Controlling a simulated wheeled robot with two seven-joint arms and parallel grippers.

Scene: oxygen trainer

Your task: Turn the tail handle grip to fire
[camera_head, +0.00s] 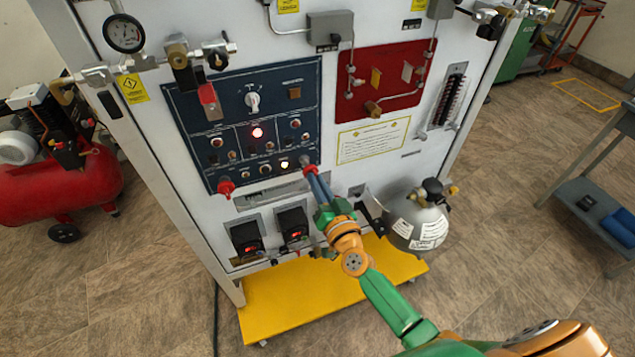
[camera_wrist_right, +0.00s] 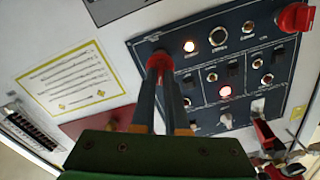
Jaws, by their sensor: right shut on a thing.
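A red handle grip (camera_head: 308,168) sits at the lower right corner of the dark blue control panel (camera_head: 185,120). My right gripper (camera_head: 312,174) is shut on it, fingers pointing at the panel. The wrist view shows the same red grip (camera_wrist_right: 160,62) between and beyond the fingertips (camera_wrist_right: 165,85), which partly hide it. A second red handle grip (camera_head: 226,187) is at the panel's lower left corner, and it also shows in the wrist view (camera_wrist_right: 296,17). I cannot read which grip is labelled tail. My left gripper is not in view.
A red lamp (camera_head: 257,132) and a white lamp (camera_head: 284,164) are lit on the panel. Below are two dark modules with red displays (camera_head: 294,224). A grey cylinder (camera_head: 418,222) stands right of my right forearm. A yellow base (camera_head: 285,300) juts out below the cabinet.

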